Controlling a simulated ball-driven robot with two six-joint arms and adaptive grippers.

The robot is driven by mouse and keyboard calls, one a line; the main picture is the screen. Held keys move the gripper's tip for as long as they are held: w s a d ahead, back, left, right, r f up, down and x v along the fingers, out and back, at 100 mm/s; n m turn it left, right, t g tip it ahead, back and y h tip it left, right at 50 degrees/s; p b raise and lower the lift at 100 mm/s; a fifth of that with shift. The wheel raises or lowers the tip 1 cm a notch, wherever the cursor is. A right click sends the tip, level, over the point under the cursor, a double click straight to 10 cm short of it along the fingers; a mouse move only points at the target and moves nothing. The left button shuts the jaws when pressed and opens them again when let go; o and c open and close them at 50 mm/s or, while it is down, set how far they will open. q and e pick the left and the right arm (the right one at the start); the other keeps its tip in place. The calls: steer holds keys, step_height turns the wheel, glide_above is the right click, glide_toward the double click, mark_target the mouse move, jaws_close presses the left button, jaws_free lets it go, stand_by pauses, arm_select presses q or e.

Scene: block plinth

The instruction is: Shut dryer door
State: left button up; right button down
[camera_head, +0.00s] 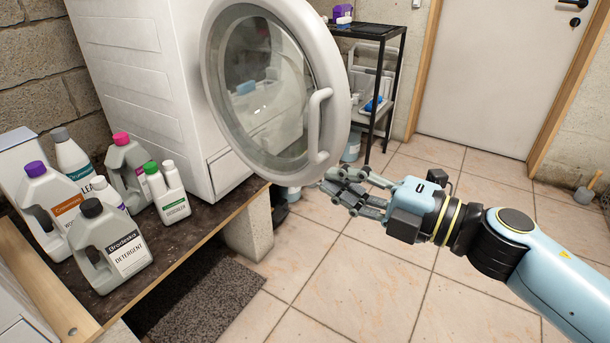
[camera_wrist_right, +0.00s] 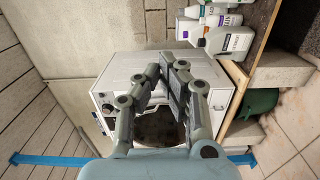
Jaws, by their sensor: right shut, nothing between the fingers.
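The white dryer (camera_head: 135,75) stands on a dark board at the left of the head view. Its round door (camera_head: 330,60) with a glass pane stands open, swung out toward the right. A curved grey handle (camera_head: 315,120) sits on the door's outer right side. My right gripper (camera_head: 335,184) is shut and empty, just below the door's lower edge and the handle's lower end. I cannot tell whether it touches the door. In the right wrist view my right gripper (camera_wrist_right: 168,75) covers part of a white machine front (camera_wrist_right: 125,70) with a dark round opening. My left gripper is not in view.
Several detergent bottles (camera_head: 120,245) stand on the board (camera_head: 195,225) left of the dryer. A black shelf rack (camera_head: 400,60) stands behind the door. A dark mat (camera_head: 210,305) lies on the floor.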

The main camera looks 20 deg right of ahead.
steer(key=x, duration=1)
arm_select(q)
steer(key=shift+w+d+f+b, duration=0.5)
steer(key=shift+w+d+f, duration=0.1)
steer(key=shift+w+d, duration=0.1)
arm_select(e)
steer(key=d, duration=0.1)
steer(key=w+d, duration=0.1)
steer(key=d, duration=0.2)
steer(key=shift+w+d, duration=0.15)
steer(key=shift+w, duration=0.1)
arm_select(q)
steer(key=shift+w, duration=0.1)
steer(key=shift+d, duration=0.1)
